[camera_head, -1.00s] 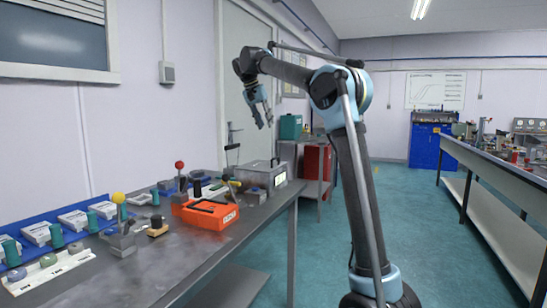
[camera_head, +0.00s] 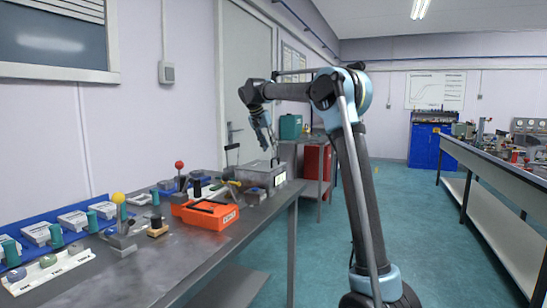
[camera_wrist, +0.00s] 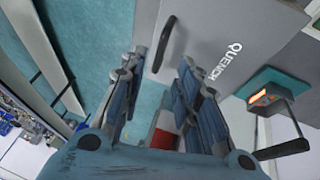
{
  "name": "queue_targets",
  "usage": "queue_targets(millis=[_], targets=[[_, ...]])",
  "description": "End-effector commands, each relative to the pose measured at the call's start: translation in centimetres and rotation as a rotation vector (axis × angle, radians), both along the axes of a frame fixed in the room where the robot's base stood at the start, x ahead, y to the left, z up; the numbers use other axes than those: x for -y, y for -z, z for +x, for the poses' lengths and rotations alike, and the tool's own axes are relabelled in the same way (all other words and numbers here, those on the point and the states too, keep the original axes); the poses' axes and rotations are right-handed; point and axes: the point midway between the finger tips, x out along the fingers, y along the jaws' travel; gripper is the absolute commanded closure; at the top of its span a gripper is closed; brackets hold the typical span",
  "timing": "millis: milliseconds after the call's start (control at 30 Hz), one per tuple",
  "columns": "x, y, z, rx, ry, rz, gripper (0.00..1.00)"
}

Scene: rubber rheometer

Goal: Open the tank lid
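The tank (camera_head: 262,174) is a grey metal box at the far end of the left bench in the head view. In the wrist view its flat grey lid (camera_wrist: 205,30) is marked QUENCH and has a curved black handle (camera_wrist: 164,44). The lid looks closed. My gripper (camera_head: 270,148) hangs just above the tank in the head view, pointing down. In the wrist view my gripper (camera_wrist: 158,85) is open and empty, its two fingers apart, with the handle beyond the gap between them. The handle is apart from the fingers in that picture.
A teal box (camera_head: 290,127) sits on a cart behind the tank, with a red cabinet (camera_head: 316,170) below. The floor between the benches is clear.

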Motion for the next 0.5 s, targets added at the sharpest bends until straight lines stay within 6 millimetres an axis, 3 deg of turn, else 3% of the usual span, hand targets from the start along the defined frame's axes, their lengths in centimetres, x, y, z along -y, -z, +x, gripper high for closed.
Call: queue_targets(millis=[200, 500], targets=[[1.0, 3.1, 1.0, -0.001, 0.001, 0.000, 0.70], [1.6, 5.0, 1.6, 0.000, 0.000, 0.000, 0.70]])
